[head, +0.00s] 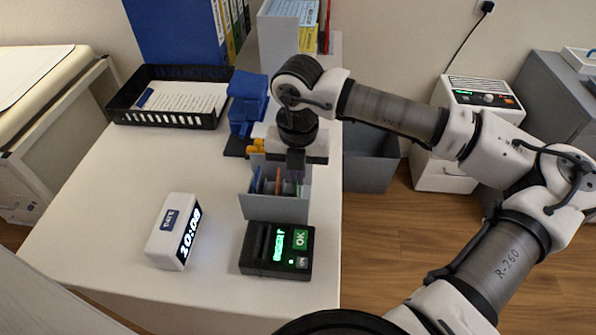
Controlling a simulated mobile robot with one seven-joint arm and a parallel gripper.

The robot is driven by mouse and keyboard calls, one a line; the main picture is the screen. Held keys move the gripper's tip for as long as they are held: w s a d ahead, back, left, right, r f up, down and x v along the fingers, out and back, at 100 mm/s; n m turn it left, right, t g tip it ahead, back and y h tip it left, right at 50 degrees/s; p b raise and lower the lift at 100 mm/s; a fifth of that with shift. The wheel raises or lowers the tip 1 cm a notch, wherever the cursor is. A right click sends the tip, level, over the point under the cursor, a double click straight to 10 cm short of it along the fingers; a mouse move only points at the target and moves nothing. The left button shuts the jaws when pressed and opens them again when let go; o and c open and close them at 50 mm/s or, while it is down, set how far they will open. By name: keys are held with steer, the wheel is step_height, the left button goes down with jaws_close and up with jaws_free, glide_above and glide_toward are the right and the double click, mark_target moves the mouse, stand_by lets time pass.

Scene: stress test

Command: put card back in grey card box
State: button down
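The grey card box (275,208) stands on the white table near its right edge, behind a black terminal. Upright blue, orange and dark cards or dividers show inside its open top. My gripper (295,172) points down over the back right part of the box, its dark fingers overlapping the box opening in the picture. A purplish patch shows at the fingertips. I cannot tell whether it is a card in my gripper or one standing in the box. I also cannot tell whether the fingers are open or shut.
The black terminal (277,250) with a green screen stands in front of the box. A white clock (174,232) is to its left. A black tray (122,107) with papers, a blue device (246,102) and binders (180,32) are behind. The table's left middle is clear.

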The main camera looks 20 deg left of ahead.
steer(key=c, duration=1.6)
jaws_free()
step_height(320, 180, up, 14)
steer(key=shift+f+b, duration=0.1)
steer(key=shift+b, duration=0.5)
